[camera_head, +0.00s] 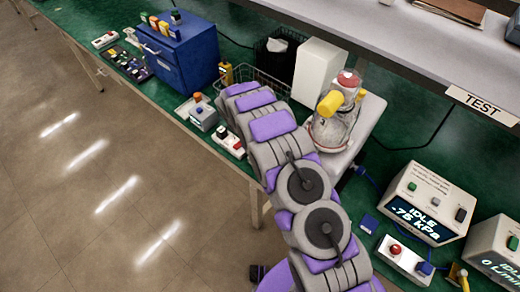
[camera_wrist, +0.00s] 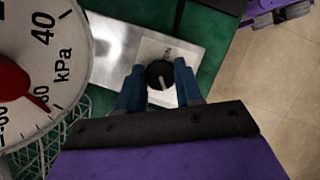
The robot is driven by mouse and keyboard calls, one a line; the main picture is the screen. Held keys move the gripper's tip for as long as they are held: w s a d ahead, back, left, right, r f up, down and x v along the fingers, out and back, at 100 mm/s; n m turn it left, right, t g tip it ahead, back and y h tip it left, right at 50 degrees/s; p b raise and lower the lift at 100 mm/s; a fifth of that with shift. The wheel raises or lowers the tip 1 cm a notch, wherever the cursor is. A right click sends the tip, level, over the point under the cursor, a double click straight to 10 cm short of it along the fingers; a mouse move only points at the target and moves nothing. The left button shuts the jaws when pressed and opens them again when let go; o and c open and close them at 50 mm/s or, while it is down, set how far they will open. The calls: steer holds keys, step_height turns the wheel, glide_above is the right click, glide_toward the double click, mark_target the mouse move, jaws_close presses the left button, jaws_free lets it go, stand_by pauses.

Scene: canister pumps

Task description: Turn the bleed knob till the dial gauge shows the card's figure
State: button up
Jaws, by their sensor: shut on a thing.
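The bleed knob (camera_wrist: 160,75) is a round black knob with a pale pointer line, on a light metal plate (camera_wrist: 112,48) in the wrist view. My gripper (camera_wrist: 158,85) has its blue fingers on both sides of the knob, shut on it. The dial gauge (camera_wrist: 30,62) fills the left of the wrist view, partly cut off. It is white, marked kPa, and its red needle points down and right, past the 40 towards the 80 mark; the exact reading is unclear. In the head view my arm hides the gripper and knob. I cannot make out a card with a figure.
A glass canister (camera_head: 329,134) with yellow and red parts stands beside my arm. A white box (camera_head: 317,71), wire basket and blue cabinet (camera_head: 179,51) are behind. A display unit (camera_head: 422,211) reads IDLE, -75 kPa. The floor on the left is clear.

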steer(key=m, duration=0.1)
steer(key=m+g, duration=0.1)
steer(key=m, duration=0.1)
steer(key=m+y, duration=0.1)
steer(key=m, duration=0.1)
steer(key=shift+w+d+r+g+p, duration=0.1)
steer(key=shift+w+g+p, duration=0.2)
steer(key=shift+g, duration=0.1)
steer(key=shift+m, duration=0.3)
steer(key=o, duration=1)
steer(key=shift+s, duration=0.15)
steer(key=shift+o, duration=0.2)
steer(key=p+v, duration=0.1)
steer(key=v, duration=1.6)
steer(key=shift+w, duration=0.2)
